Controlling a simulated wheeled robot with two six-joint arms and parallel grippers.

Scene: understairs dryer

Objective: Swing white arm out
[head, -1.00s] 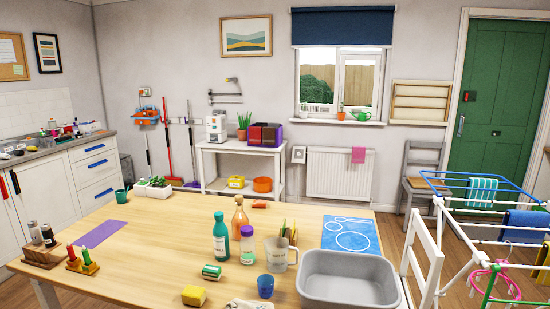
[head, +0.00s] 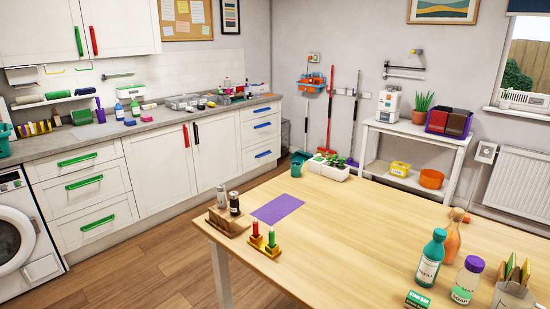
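Neither of my grippers is in view. Which thing is the white arm is hard to tell at this size. Thin short bars stick out on the tiled wall below the upper cabinet: a yellowish one (head: 55,71), a pale one with a coloured end (head: 83,68) and a grey one (head: 117,75). A grey folded bracket arm (head: 403,73) with a yellow part at its top is fixed to the back wall above the white side table. Nothing touches any of them.
A wooden table (head: 340,235) with bottles and holders fills the front right. A counter (head: 160,118) with white cabinets runs along the left, above a washer or dryer (head: 22,225). The wooden floor (head: 145,270) between them is clear. A white side table (head: 415,130) stands behind.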

